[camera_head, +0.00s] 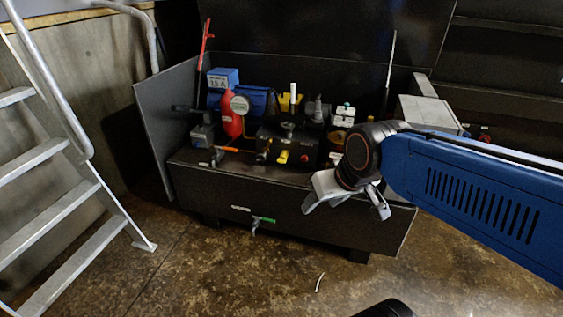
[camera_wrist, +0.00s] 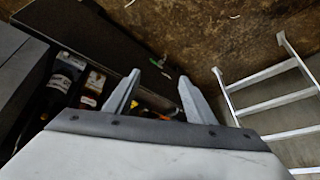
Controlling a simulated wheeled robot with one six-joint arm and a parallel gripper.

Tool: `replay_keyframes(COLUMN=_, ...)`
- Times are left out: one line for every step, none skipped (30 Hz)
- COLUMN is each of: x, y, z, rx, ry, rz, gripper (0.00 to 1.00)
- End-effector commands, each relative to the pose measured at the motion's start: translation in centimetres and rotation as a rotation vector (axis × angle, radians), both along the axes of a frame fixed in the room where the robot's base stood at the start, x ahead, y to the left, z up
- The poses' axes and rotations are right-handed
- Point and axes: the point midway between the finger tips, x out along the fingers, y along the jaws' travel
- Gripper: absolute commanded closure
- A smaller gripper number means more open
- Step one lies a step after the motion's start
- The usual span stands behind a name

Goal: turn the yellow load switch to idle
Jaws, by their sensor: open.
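A small yellow knob (camera_head: 283,156), which looks like the load switch, sits on the front face of a black box (camera_head: 290,133) in the middle of the compactor bench. Its setting is too small to read. My gripper (camera_head: 347,207) is open and empty, with its fingers pointing down in front of the bench's right part. It is to the right of the yellow knob and clearly apart from it. In the wrist view the open fingers (camera_wrist: 160,76) show over the bench edge and floor. I cannot make out the yellow knob there.
A red round button (camera_head: 304,158) is right of the knob. An orange-handled valve (camera_head: 227,149) and a red cylinder (camera_head: 231,115) are to the left. A green-handled tap (camera_head: 263,220) juts from the bench front. A metal ladder (camera_head: 60,175) stands at left. The floor in front is mostly clear.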

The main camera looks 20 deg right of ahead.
Motion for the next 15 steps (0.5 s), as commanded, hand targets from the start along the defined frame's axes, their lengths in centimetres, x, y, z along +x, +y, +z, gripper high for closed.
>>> replay_keyframes(x=1.9, y=0.7, z=-0.2, rx=0.02, ry=-0.017, rz=0.002, gripper=0.5)
replay_keyframes(x=2.9, y=1.1, z=-0.2, rx=0.033, ry=-0.032, rz=0.002, gripper=0.5)
replay_keyframes(x=4.4, y=1.6, z=-0.3, rx=0.049, ry=-0.052, rz=-0.001, gripper=0.5)
replay_keyframes(x=5.4, y=2.0, z=-0.4, rx=0.061, ry=-0.067, rz=-0.004, gripper=0.5)
replay_keyframes(x=6.5, y=2.3, z=-0.4, rx=0.073, ry=-0.083, rz=-0.008, gripper=0.5)
replay_keyframes(x=7.9, y=2.8, z=-0.5, rx=0.088, ry=-0.102, rz=-0.013, gripper=0.5)
replay_keyframes(x=8.9, y=3.2, z=-0.6, rx=0.099, ry=-0.116, rz=-0.018, gripper=0.5)
replay_keyframes(x=9.9, y=3.5, z=-0.7, rx=0.109, ry=-0.13, rz=-0.022, gripper=0.5)
replay_keyframes(x=11.2, y=3.9, z=-0.9, rx=0.124, ry=-0.15, rz=-0.031, gripper=0.5)
replay_keyframes(x=12.2, y=4.2, z=-1.0, rx=0.132, ry=-0.163, rz=-0.037, gripper=0.5)
replay_keyframes(x=13.2, y=4.4, z=-1.1, rx=0.143, ry=-0.177, rz=-0.044, gripper=0.5)
replay_keyframes(x=14.5, y=4.8, z=-1.3, rx=0.153, ry=-0.197, rz=-0.054, gripper=0.5)
replay_keyframes(x=15.4, y=5.1, z=-1.5, rx=0.162, ry=-0.21, rz=-0.062, gripper=0.5)
replay_keyframes(x=16.4, y=5.3, z=-1.7, rx=0.17, ry=-0.225, rz=-0.071, gripper=0.5)
replay_keyframes(x=17.6, y=5.6, z=-1.9, rx=0.179, ry=-0.244, rz=-0.084, gripper=0.5)
